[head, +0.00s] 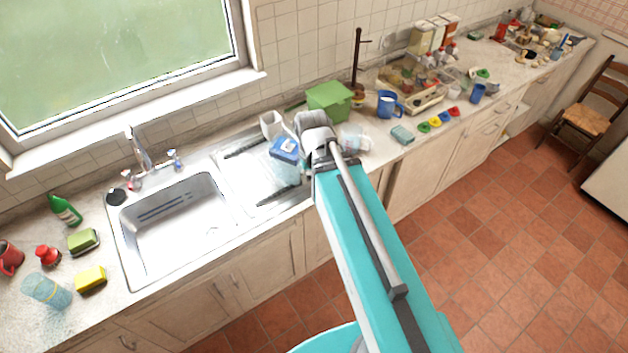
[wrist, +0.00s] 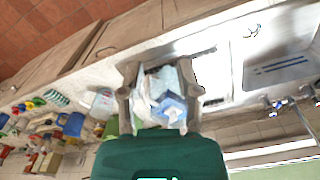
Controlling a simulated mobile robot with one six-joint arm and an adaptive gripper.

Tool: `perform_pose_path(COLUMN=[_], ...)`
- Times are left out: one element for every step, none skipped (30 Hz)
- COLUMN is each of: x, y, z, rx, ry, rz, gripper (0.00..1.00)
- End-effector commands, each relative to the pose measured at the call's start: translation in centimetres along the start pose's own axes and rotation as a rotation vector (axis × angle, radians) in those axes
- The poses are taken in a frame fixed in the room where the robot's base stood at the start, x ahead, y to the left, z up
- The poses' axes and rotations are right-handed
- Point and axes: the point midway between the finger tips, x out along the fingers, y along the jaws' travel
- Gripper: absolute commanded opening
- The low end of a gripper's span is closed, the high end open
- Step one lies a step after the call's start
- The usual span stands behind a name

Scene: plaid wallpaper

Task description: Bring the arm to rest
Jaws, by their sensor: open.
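My arm stretches out over the counter (head: 215,165) in the head view, with its grey end joint beside the drainboard. My gripper (wrist: 158,76) shows in the wrist view, its two fingers spread wide apart and open. A blue and white item (wrist: 170,107) and a pale item appear between the fingers; whether the fingers touch them I cannot tell. In the head view the blue and white item (head: 285,149) sits at the drainboard, just left of my arm's end. The fingers are not clear in the head view.
The sink (head: 180,222) lies left of the arm. A green box (head: 329,100), a blue mug (head: 388,103) and a light-blue sponge (head: 402,135) stand on the counter to the right. A crowded tray (head: 430,104) is beyond them.

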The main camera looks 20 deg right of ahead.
Motion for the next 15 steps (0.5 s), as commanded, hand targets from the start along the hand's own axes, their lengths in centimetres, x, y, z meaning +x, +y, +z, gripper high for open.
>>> perform_pose_path(x=[0.00,0.00,0.00,0.00,0.00,0.00,0.00,0.00,0.00,0.00,0.00,0.00,0.00,0.00,0.00], y=[0.07,0.08,0.10,0.11,0.11,0.11,0.11,0.11,0.11,0.10,0.10,0.10,0.10,0.10,0.10], z=[1.01,1.22,1.42,1.49,1.53,1.53,1.51,1.48,1.45,1.44,1.44,1.44,1.43,1.43,1.43], rx=[-0.016,-0.024,-0.031,-0.035,-0.038,-0.040,-0.041,-0.041,-0.041,-0.040,-0.040,-0.040,-0.040,-0.039,-0.039], ry=[0.000,0.000,0.000,0.000,0.000,0.000,0.000,0.000,0.000,0.000,0.000,0.000,0.000,0.000,0.000], rz=[0.000,0.000,0.000,0.000,0.000,0.000,0.000,0.000,0.000,0.000,0.000,0.000,0.000,0.000,0.000], gripper=[0.45,0.45,0.45,0.45,0.45,0.45,0.45,0.45,0.45,0.45,0.45,0.45,0.45,0.45,0.45])
